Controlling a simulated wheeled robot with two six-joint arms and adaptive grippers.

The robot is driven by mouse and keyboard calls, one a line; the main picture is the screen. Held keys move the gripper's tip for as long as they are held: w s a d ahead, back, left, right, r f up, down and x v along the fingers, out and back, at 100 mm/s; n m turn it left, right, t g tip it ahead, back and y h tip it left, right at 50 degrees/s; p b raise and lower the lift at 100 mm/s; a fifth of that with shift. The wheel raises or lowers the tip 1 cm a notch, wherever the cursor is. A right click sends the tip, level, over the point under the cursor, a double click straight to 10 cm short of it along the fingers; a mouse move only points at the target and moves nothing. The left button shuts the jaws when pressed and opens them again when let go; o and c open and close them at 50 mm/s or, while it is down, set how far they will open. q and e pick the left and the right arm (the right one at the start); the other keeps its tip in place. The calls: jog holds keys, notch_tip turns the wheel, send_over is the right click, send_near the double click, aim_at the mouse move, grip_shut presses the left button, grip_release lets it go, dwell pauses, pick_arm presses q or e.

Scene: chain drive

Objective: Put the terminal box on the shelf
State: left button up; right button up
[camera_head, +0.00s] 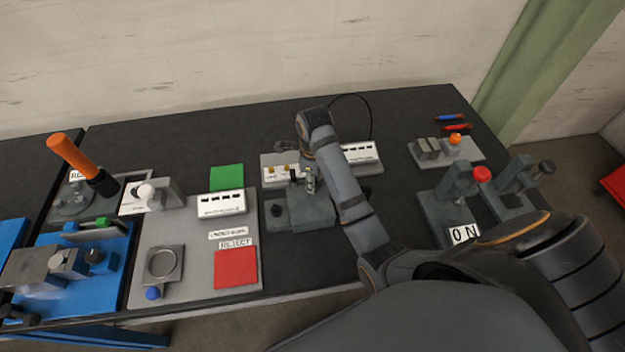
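No thing in view can be surely told as the terminal box. One candidate is a white box with dark slots (362,153) at the back of the bench, with a black cable looping behind it. Another white slotted box (222,204) sits on the grey board at left. No shelf can be made out. My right gripper (308,184) points down over a dark grey fixture (312,212) at the bench middle. It is small, and I cannot tell whether its fingers are open or hold anything. My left gripper is not in view.
A grey panel with yellow parts (283,170) lies behind the fixture. A green pad (227,178) and red pad (236,268) are at left, near an orange-handled lever (75,155). Dark clamps with a red knob (481,174) stand at right. The back left bench surface is clear.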

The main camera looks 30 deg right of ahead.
jog(key=o, duration=0.5)
jog(key=shift+c, duration=0.2)
